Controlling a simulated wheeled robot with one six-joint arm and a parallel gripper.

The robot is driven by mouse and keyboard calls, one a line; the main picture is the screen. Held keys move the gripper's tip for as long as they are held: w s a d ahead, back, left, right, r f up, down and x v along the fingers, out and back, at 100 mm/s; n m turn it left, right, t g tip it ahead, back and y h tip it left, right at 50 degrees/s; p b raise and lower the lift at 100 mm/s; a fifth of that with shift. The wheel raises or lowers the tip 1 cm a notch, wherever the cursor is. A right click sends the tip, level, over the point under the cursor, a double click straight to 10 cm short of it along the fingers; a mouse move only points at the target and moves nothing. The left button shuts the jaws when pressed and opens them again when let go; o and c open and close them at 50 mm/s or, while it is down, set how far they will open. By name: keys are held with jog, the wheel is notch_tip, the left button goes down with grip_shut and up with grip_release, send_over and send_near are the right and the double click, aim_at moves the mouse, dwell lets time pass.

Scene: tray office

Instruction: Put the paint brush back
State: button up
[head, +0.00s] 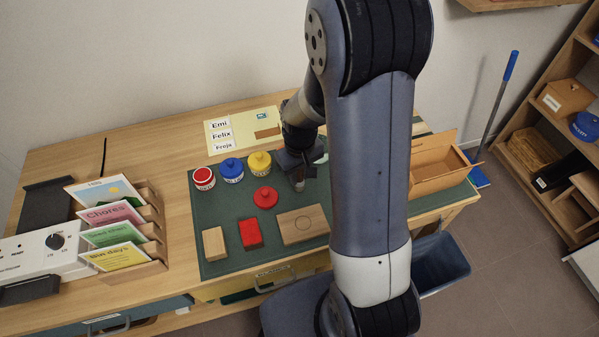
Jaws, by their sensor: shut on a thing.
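My gripper (297,165) is above the green mat (213,214), in front of the wall and just left of my arm. It is shut on a small, narrow thing (299,184) that points down below the jaws. This looks like the paint brush, but most of it is hidden by the jaws, and I cannot tell whether its lower end touches the mat. Paint pots with red (203,178), blue (231,169) and yellow (259,162) lids stand left of the gripper. A wooden block with a round mark (302,226) lies in front of it.
A red knobbed piece (265,197), a red block (250,233) and a wooden block (214,243) lie on the mat. An open wooden box (439,176) is at the right. A card rack (150,224) stands left. My arm hides the mat's middle right.

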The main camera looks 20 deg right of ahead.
jog(key=o, duration=1)
jog(key=shift+f, duration=0.1)
notch_tip(320, 180, up, 12)
jog(key=shift+r+p, duration=0.2)
jog(key=shift+p, duration=0.25)
